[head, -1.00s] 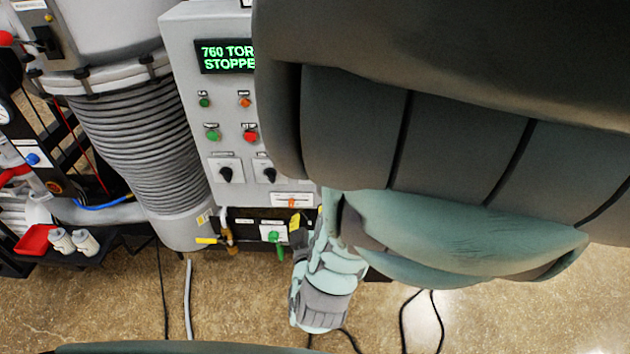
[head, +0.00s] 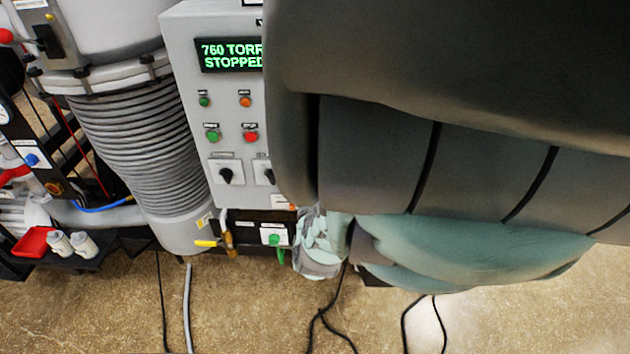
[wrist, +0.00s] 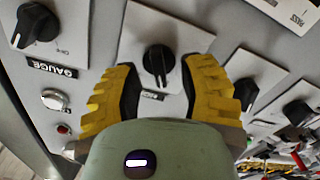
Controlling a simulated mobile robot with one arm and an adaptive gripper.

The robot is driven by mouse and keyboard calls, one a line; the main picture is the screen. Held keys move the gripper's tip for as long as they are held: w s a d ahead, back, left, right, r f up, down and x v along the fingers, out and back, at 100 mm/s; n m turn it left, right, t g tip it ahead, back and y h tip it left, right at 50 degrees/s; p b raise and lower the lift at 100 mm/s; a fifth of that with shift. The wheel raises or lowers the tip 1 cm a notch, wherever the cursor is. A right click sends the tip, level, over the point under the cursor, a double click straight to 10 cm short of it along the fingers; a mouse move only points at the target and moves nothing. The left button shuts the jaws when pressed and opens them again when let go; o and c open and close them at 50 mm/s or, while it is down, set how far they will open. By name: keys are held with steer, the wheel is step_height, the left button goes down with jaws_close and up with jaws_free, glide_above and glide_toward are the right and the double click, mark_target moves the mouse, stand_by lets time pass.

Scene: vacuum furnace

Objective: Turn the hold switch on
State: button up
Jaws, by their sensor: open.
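A black rotary switch (wrist: 158,60) on a light square plate sits between my gripper's fingers in the wrist view. The small label (wrist: 152,95) below it is hard to read, perhaps HOLD. The knob's ridge runs roughly up and down in the picture. My gripper (wrist: 160,68) is open, with one yellow, black-padded finger on each side of the knob. I cannot tell whether the pads touch it. In the head view my arm hides the gripper and part of the grey control panel (head: 233,135).
In the wrist view a GAUGE knob (wrist: 36,26) is at upper left and another knob (wrist: 246,92) is close beside the right finger. In the head view the display (head: 230,55) reads 760 TORR STOPPED. A ribbed column (head: 140,150) stands left of the panel.

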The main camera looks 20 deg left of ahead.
steer(key=shift+w, duration=0.3)
steer(key=shift+o, duration=0.5)
jaws_close()
